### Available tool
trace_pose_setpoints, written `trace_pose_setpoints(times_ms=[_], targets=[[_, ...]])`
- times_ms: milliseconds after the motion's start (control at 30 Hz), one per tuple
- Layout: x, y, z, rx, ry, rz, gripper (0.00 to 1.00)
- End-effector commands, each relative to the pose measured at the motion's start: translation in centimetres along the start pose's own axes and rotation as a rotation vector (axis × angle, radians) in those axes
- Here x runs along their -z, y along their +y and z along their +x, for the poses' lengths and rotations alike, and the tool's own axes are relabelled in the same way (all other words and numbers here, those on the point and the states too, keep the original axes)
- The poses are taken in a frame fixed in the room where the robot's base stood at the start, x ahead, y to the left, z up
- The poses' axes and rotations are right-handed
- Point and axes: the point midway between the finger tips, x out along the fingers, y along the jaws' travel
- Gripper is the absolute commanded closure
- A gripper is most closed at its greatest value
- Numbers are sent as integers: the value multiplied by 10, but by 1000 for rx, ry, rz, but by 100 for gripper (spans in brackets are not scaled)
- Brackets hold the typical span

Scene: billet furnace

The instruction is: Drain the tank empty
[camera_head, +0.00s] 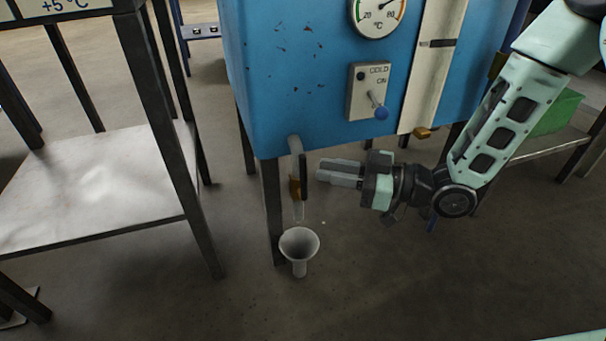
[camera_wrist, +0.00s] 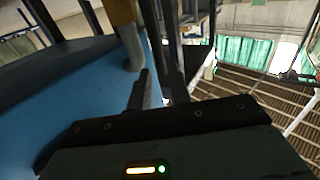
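The blue tank (camera_head: 290,90) stands in the middle of the head view. A pale drain pipe (camera_head: 295,145) bends down from its lower left, with a brass valve (camera_head: 294,188) and a dark upright handle (camera_head: 303,176). A pale translucent piece hangs below; I cannot tell whether it is water. A white funnel (camera_head: 299,243) stands underneath. My gripper (camera_head: 322,171) is just right of the handle, pointing left, apparently not touching it. In the wrist view my gripper (camera_wrist: 160,80) has its fingers apart, with nothing seen held between them. The pipe (camera_wrist: 132,45) shows beyond them.
A round temperature gauge (camera_head: 378,13), a cold switch panel (camera_head: 369,92) with a blue-tipped lever and a cream vertical strip (camera_head: 432,65) are on the tank front. A metal table (camera_head: 95,185) stands at left. A green box (camera_head: 556,112) is at right. Floor in front is clear.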

Motion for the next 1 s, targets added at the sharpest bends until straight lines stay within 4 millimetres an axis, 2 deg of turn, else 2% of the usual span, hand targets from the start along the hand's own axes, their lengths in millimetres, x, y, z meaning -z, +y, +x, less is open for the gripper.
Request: trace_pose_setpoints(times_ms=[33, 200, 400, 733, 800, 1000], targets=[[-4, -1, 11, 4, 3, -4, 80], [-3, -1, 39, 3, 2, -2, 80], [-1, 0, 56, 1, 1, -1, 80], [0, 0, 59, 0, 0, 0, 80], [0, 0, 59, 0, 0, 0, 100], [0, 0, 59, 1, -2, 0, 100]])
